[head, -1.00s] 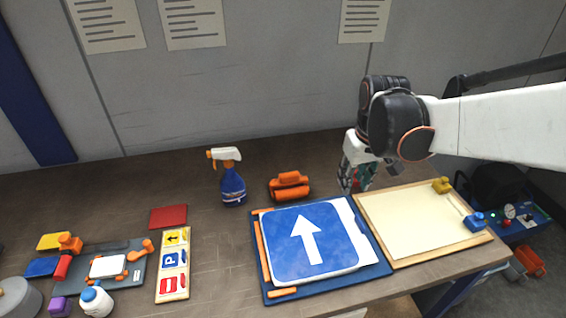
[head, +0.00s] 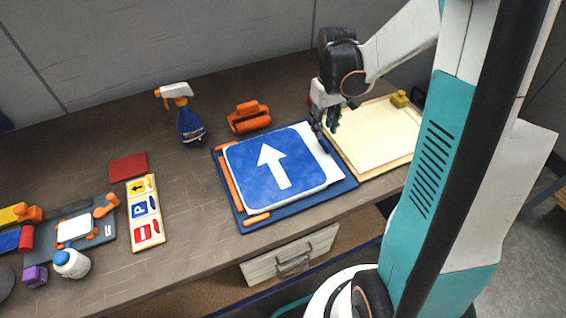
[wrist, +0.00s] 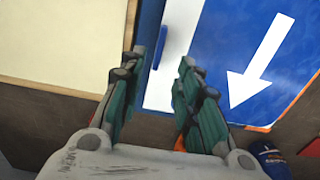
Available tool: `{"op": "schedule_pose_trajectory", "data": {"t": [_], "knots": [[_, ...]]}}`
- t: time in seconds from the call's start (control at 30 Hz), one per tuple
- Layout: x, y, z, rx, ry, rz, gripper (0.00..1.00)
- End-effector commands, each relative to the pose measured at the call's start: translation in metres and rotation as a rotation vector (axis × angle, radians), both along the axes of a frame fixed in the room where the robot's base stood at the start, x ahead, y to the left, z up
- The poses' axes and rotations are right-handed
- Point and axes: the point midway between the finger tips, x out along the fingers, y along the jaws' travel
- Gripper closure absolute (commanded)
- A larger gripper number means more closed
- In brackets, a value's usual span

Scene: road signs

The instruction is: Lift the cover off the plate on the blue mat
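The blue square plate with a white arrow (head: 255,175) lies flat on the dark blue mat (head: 285,217); both also show in the wrist view, the plate (wrist: 220,50) at right. A white sheet (head: 328,165), perhaps the cover, sticks out along the plate's right side; I cannot tell how far it reaches over the plate. In the wrist view the white strip (wrist: 185,20) carries a small blue tab (wrist: 160,48). My gripper (head: 325,135) is above the plate's back right corner. In the wrist view my gripper (wrist: 161,64) is open, with the tab seen between its fingers.
A cream board (head: 370,135) lies right of the mat, with a yellow block (head: 400,98). An orange roller (head: 249,117) and a spray bottle (head: 190,125) stand behind the plate. A sign strip (head: 145,213) lies left. Bench is clear between it and the mat.

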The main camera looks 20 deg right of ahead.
Motion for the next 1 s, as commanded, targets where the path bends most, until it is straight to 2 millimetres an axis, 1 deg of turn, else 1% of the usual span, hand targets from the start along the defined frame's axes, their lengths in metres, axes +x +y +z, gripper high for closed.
{"op": "schedule_pose_trajectory", "data": {"t": [0.23,0.4,0.53,0.6,0.77,0.8,0.87,0.9,0.93,1.0], "knots": [[-0.001,-0.001,-0.014,0.000,0.000,0.000,0.69],[-0.004,-0.003,-0.039,0.000,0.000,0.000,0.69],[-0.003,-0.003,-0.055,0.000,0.000,0.000,0.69],[-0.004,-0.003,-0.057,0.000,0.000,0.000,0.69],[-0.004,-0.003,-0.056,0.000,0.000,0.000,0.69],[-0.004,-0.003,-0.056,0.000,0.000,0.000,0.71],[-0.004,-0.003,-0.056,0.000,0.000,0.000,0.85],[-0.004,-0.003,-0.056,0.000,0.000,0.000,0.94],[-0.004,-0.003,-0.056,0.000,0.000,0.000,1.00],[-0.004,-0.003,-0.056,0.000,0.000,0.000,1.00]]}}
